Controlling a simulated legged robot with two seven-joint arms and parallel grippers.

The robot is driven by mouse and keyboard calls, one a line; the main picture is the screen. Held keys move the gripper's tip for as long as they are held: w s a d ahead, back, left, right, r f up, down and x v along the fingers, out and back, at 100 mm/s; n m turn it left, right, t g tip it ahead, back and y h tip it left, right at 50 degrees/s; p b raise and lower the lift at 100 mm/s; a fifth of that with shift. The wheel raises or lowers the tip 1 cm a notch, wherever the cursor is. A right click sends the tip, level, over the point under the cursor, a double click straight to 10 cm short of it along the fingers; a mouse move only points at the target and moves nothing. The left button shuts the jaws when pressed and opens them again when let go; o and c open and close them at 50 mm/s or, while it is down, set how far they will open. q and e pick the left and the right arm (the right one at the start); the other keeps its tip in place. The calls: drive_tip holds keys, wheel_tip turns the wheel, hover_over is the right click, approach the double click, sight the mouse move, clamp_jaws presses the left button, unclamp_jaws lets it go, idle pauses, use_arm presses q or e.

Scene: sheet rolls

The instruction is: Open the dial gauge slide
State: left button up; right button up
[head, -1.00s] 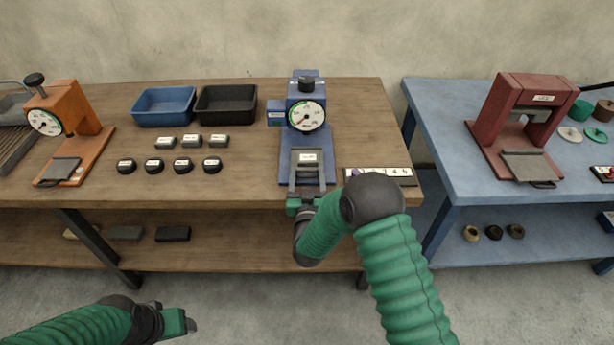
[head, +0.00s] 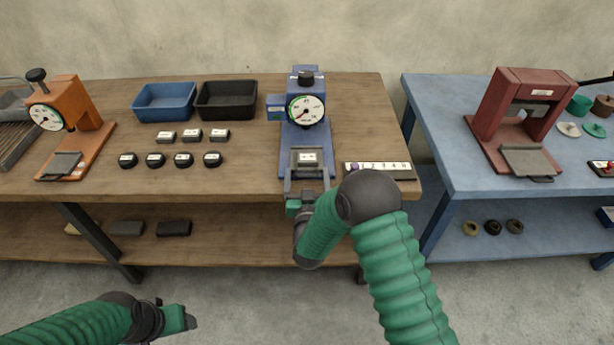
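The blue dial gauge (head: 298,135) stands on the wooden table, its round white dial (head: 306,110) facing me. Its grey slide (head: 307,170) with a white label extends forward over the front of the blue base. My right gripper (head: 308,203) is at the handle at the slide's near end, by the table's front edge. It appears shut on the handle, though the fingertips are small and partly hidden by the arm. My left gripper (head: 190,321) is low at the bottom left, in front of the table, away from everything; its finger gap does not show clearly.
A numbered strip (head: 385,177) lies just right of the gauge, close to my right arm. Blue (head: 165,117) and black (head: 227,115) trays, labelled blocks and dark round pieces (head: 183,160) are to the left. An orange gauge (head: 72,115) and a red press (head: 530,95) stand farther off.

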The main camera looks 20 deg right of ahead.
drive_tip(key=shift+s+a, duration=0.1)
drive_tip(key=v, duration=1.6)
drive_tip(key=shift+s, duration=0.3)
drive_tip(key=s+d+r+n+g+y+p, duration=0.1)
drive_tip(key=s+d+r+g+y+p, duration=0.1)
drive_tip(key=s+r+g+p, duration=0.2)
drive_tip(key=s+d+r+n+g+y+p, duration=0.2)
drive_tip(key=s+r+g+p, duration=0.3)
drive_tip(key=s+g, duration=0.5)
drive_tip(key=shift+s+d+r+g+y+p, duration=0.2)
drive_tip(key=shift+s+d+g+y+p, duration=0.3)
drive_tip(key=shift+p, duration=0.45)
